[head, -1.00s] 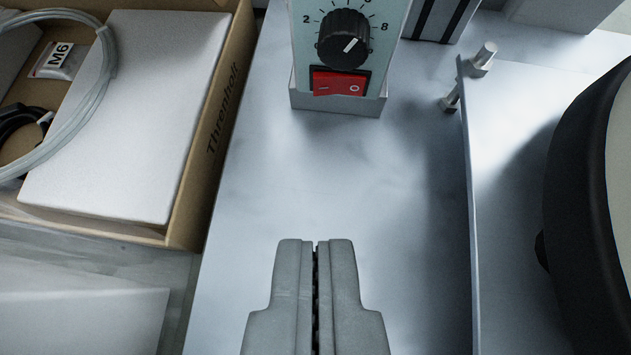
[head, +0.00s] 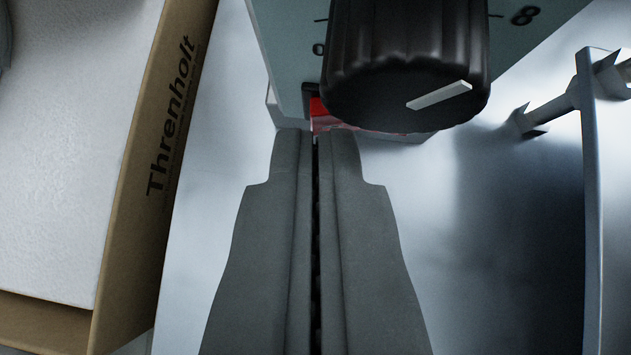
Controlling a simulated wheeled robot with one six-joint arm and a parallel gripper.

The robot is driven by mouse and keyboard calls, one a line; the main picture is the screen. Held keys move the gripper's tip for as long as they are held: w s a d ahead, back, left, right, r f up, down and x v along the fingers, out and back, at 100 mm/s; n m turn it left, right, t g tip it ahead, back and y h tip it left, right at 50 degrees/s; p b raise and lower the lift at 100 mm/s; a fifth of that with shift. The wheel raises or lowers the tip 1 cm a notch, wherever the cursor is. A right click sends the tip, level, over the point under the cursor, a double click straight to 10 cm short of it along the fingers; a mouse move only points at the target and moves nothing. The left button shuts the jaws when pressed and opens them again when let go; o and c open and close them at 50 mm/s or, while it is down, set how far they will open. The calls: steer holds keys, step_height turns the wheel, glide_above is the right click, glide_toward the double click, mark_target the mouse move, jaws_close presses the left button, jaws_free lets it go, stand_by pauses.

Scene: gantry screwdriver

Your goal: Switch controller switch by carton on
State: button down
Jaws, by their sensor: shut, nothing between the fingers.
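The controller (head: 290,45) is a pale blue-green box with a large black knob (head: 400,60) on its face. Its red rocker switch (head: 318,108) shows only as a small strip below the knob; the knob and my fingertips hide the rest, so its position cannot be read. My gripper (head: 316,135) is shut and empty, with its fingertips at the switch, near its left part. I cannot tell whether they touch it. The carton (head: 150,170), brown cardboard marked "Threnholt", stands to the left.
A thin upright metal plate (head: 592,180) with a bolt (head: 550,112) stands to the right. The bare light metal surface (head: 470,280) lies between it and my gripper. A white slab (head: 65,130) lies inside the carton.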

steer(key=shift+w, duration=0.1)
steer(key=shift+w+a, duration=0.1)
steer(key=shift+w, duration=0.25)
steer(key=shift+s, duration=0.1)
steer(key=shift+d, duration=0.2)
steer(key=shift+s+d, duration=0.35)
steer(key=shift+d, duration=0.2)
steer(key=shift+s, duration=0.15)
